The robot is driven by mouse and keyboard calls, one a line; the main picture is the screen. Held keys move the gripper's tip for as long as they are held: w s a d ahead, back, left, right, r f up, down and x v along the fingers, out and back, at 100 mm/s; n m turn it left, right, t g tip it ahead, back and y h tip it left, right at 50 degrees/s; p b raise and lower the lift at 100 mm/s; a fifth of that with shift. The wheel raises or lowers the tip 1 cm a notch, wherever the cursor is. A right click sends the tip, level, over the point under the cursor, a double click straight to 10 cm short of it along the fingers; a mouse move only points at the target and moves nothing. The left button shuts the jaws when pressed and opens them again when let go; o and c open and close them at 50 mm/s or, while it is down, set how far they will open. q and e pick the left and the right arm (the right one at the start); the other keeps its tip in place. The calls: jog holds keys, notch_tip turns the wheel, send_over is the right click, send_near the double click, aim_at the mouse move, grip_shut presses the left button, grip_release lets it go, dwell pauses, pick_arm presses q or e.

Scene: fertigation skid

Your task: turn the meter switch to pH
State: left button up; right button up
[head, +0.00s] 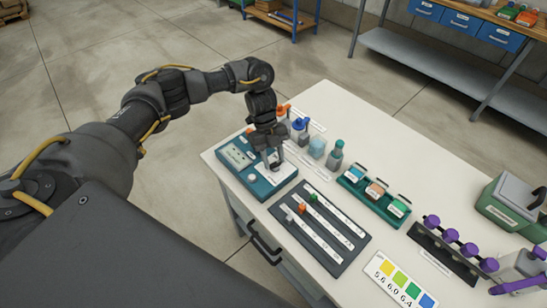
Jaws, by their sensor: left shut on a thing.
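The meter (238,154) is a teal box with a grey face and a small display, at the near left corner of the white table. My left gripper (274,166) reaches down onto the right part of the meter. It is shut on the meter switch, which its fingers mostly hide. The setting that the switch points to cannot be read. A round white knob (252,178) shows on the meter's front face. My right gripper is not in view.
Several capped bottles (334,155) stand behind the gripper. A green tray of vials (374,196), a purple-capped rack (450,245) and a colour chart (402,283) lie farther right.

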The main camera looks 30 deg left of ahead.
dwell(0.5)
pick_arm(q)
jog(key=o, duration=1)
jog(key=shift+s, duration=0.1)
jog(key=v, duration=1)
jog(key=shift+r+b, duration=0.35)
jog(key=shift+r, duration=0.05)
